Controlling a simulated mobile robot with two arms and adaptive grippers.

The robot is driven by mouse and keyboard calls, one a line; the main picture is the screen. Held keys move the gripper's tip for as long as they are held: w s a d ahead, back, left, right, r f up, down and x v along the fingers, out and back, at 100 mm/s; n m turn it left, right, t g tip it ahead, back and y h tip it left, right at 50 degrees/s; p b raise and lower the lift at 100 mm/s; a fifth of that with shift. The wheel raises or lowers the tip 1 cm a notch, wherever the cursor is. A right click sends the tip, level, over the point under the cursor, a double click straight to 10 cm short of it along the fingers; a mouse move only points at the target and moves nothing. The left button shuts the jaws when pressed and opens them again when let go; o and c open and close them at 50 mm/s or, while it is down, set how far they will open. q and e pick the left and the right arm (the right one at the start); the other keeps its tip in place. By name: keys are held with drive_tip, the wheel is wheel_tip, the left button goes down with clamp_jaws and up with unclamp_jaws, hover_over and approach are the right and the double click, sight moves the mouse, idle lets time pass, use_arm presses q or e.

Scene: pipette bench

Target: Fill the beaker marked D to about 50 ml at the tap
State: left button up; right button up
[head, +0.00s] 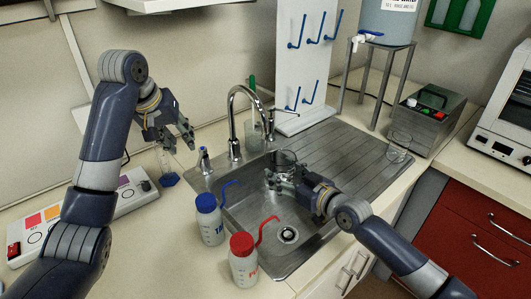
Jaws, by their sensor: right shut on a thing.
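My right gripper (280,175) is shut on a clear glass beaker (285,157) and holds it over the sink basin (252,208), near the tap's spout. No letter can be read on it, and its fill level cannot be told. The chrome tap (233,120) stands at the back edge of the sink, its curved spout reaching toward the beaker. Whether water runs is too small to tell. A small lever or knob (204,160) stands left of the tap. My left gripper (181,143) is open and empty, above the counter left of the sink.
A blue-capped wash bottle (209,222) and a red-capped one (243,265) stand at the sink's front left. A clear glass (398,148) stands on the right of the drainboard (345,158). A pegboard (303,65) rises behind.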

use_arm(q)
drive_tip(key=shift+w+a+f, duration=0.1)
drive_tip(key=shift+c, duration=1)
drive_tip(key=c, duration=0.5)
drive_tip(key=shift+f, duration=0.3)
clamp_jaws()
drive_tip(key=h, duration=0.4)
approach(201, 160)
drive_tip(key=s+d+f, duration=0.2)
drive_tip(key=s, duration=0.1)
wheel_tip(201, 160, down, 3)
drive_tip(key=a+n+h, duration=0.1)
drive_tip(key=h, duration=0.2)
drive_tip(key=s+a+n+t+h, duration=0.25)
drive_tip(key=a+n+t, duration=0.35)
drive_tip(key=a, duration=0.6)
drive_tip(key=w+d+f, duration=0.1)
drive_tip(key=w+d, duration=0.2)
drive_tip(key=d, duration=0.2)
drive_tip(key=w+d+f+t, duration=0.1)
drive_tip(key=w+d, duration=0.2)
drive_tip(key=d, duration=0.3)
drive_tip(key=shift+w+f, duration=0.15)
drive_tip(key=shift+f, duration=0.05)
